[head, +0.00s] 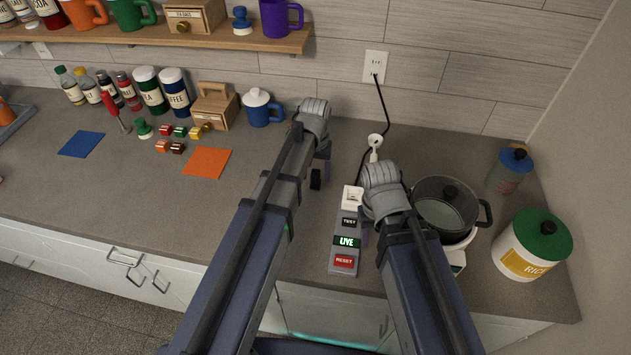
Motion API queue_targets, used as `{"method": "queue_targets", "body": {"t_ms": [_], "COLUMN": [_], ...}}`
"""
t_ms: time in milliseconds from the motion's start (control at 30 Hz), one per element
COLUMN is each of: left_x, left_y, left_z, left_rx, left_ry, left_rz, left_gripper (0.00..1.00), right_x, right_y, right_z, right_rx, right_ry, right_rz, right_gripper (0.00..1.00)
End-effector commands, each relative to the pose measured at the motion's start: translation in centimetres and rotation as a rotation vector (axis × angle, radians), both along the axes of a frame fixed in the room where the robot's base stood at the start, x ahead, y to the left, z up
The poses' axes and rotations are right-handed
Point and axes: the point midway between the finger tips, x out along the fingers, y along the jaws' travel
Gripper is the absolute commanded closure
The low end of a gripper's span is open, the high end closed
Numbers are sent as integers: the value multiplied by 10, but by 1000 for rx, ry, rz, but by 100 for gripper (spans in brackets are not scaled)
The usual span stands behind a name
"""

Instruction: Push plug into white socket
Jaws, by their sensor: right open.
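A grey strip with a white socket end (352,197) and TEST, LIVE and RESET panels lies on the counter; LIVE glows green. A small white piece with a round top (375,142), possibly the plug, stands behind it beside a black cable. My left gripper (317,177) points down over the counter, left of the strip; its fingertips are mostly hidden by my arm. My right gripper (363,232) is open beside the strip's right edge, in front of the white piece. My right wrist hides part of the area between strip and pot.
A black lidded pot (446,205) sits on a white stove (457,258) at right, near a rice canister (531,246) and a blue-lidded jar (510,170). The black cable (384,105) hangs from a wall outlet (375,66). Counter left of my arms has free room.

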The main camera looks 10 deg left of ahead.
Motion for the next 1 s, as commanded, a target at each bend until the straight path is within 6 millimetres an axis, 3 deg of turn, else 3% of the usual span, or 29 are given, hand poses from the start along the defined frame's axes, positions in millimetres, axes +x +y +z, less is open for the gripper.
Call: {"method": "queue_targets", "body": {"t_ms": [67,567,1000], "left_x": [0,0,0], "left_y": [0,0,0], "left_z": [0,0,0], "left_rx": [0,0,0], "left_ry": [0,0,0], "left_rz": [0,0,0], "left_gripper": [43,99,100], "right_x": [0,0,0], "right_y": [0,0,0], "right_z": [0,0,0], "right_rx": [0,0,0], "right_ry": [0,0,0], "right_rz": [0,0,0], "right_gripper": [50,50,50]}}
